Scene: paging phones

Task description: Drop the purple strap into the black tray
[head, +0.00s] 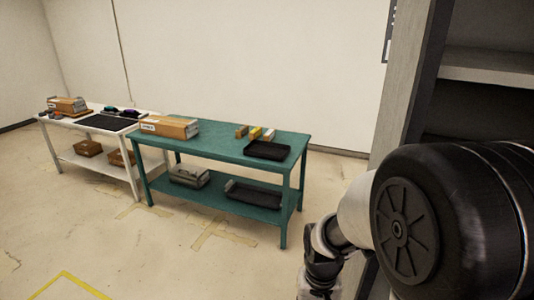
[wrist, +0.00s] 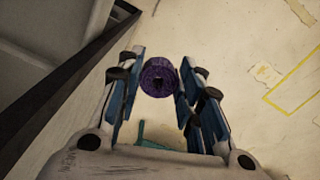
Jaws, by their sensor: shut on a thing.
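The purple strap (wrist: 159,78) is a rolled coil and shows in the wrist view between the two blue-padded fingers of my gripper (wrist: 157,88). My gripper is shut on it and holds it above the floor. The black tray (head: 267,151) lies on the right end of the green table's top in the head view. It looks empty. My gripper is well away from the tray; in the head view my arm is at the lower right, and the strap does not show there.
The green table (head: 222,145) also bears a cardboard box (head: 170,127) and several small yellow and brown items. Another dark tray (head: 253,194) is on its lower shelf. A white table (head: 62,128) stands left. Grey shelving (head: 405,100) is close on the right. Floor in front is clear.

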